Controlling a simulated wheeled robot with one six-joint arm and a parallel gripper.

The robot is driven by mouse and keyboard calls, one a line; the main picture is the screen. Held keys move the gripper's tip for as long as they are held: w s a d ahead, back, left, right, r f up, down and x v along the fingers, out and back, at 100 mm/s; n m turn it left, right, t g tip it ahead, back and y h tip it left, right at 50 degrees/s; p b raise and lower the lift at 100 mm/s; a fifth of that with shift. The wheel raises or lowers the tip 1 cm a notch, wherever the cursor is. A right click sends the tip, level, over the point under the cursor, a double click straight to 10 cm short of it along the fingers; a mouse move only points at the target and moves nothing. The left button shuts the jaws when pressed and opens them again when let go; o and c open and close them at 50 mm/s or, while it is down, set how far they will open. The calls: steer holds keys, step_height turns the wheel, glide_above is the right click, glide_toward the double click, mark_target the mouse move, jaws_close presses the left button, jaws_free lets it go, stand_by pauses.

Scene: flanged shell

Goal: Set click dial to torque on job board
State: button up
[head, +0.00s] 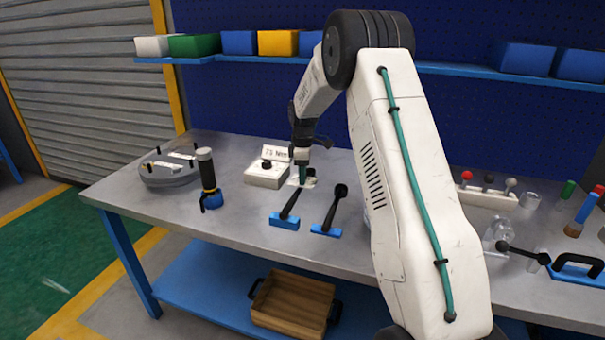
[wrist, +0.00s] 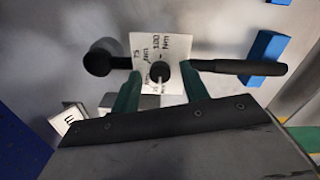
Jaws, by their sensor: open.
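The click wrench lies on the bench with its black handle (head: 290,203) on a blue cradle (head: 284,221). In the wrist view its handle (wrist: 238,67) is at right and its round head (wrist: 97,62) at left. A white scale plate (wrist: 147,45) on it reads 75 Nm and 100 Nm. A small dark dial knob (wrist: 157,71) stands on the plate; its exact setting is unclear. My gripper (wrist: 161,84) is open, its green fingers on either side of the knob with gaps. The white job board (head: 267,175) shows a 75 Nm card (head: 276,153).
A second black-headed tool (head: 335,207) on a blue cradle lies close by on the right. A black and orange upright tool (head: 207,178) and a round grey plate (head: 169,172) stand at left. Levers (head: 488,190) and other parts are on the right.

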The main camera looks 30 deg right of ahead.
jaws_close()
